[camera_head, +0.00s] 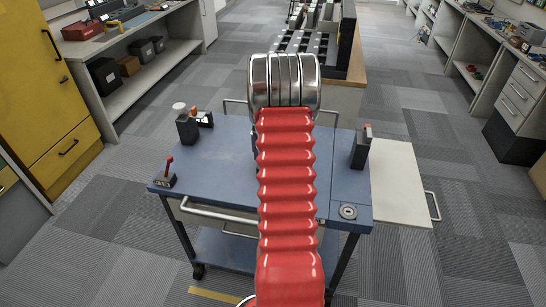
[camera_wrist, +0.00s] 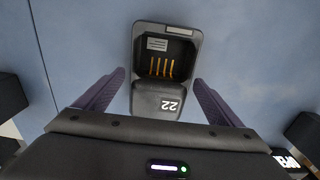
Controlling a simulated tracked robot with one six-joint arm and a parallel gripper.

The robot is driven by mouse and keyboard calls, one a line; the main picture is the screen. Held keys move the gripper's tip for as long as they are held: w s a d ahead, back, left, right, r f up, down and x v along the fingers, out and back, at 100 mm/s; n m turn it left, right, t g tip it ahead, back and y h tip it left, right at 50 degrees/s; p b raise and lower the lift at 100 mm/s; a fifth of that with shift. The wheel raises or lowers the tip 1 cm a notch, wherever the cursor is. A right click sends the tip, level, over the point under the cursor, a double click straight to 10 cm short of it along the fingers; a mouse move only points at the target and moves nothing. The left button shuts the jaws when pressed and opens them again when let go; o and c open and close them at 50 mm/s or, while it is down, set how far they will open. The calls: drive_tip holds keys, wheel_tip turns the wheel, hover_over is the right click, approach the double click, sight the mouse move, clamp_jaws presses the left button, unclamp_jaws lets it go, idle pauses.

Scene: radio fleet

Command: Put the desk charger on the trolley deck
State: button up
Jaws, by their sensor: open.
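The desk charger (camera_wrist: 167,60) is a black cradle with an empty pocket, gold contacts and the number 22. In the wrist view it rests on a blue surface that looks like the trolley deck (camera_head: 220,160). My gripper (camera_wrist: 159,77) is open, with one purple-grey finger on each side of the charger's lower part. I see no firm grip, and I cannot tell whether either finger touches it. In the head view my red arm reaches over the trolley and hides the gripper and most of the deck's middle.
On the deck stand a black unit (camera_head: 187,128) at the back left, another (camera_head: 361,148) at the right and a small one with a red top (camera_head: 168,175) at the front left. A pale side leaf (camera_head: 400,185) is empty. A bench with black racks (camera_head: 335,62) stands behind.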

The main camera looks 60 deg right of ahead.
wheel_tip(320, 180, up, 12)
drive_tip(key=shift+a, duration=0.15)
idle(0.4)
idle(0.6)
drive_tip(key=w+a+r+n+t+h, duration=0.1)
drive_tip(key=w+a+r+n, duration=0.15)
drive_tip(key=a+r, duration=0.75)
drive_tip(key=w+a+r+n+t, duration=0.15)
drive_tip(key=a+n, duration=0.25)
drive_tip(key=a, duration=1.3)
drive_tip(key=s+a+n+t, duration=0.1)
drive_tip(key=s+a+n, duration=0.2)
drive_tip(key=s+a, duration=0.4)
drive_tip(key=s+a+n+t+y, duration=0.1)
drive_tip(key=s+a+n, duration=0.3)
drive_tip(key=a, duration=1.1)
drive_tip(key=s+t, duration=0.1)
drive_tip(key=s, duration=0.2)
drive_tip(key=shift+s+a+f, duration=0.15)
drive_tip(key=shift+a+f, duration=0.1)
drive_tip(key=shift+f, duration=0.05)
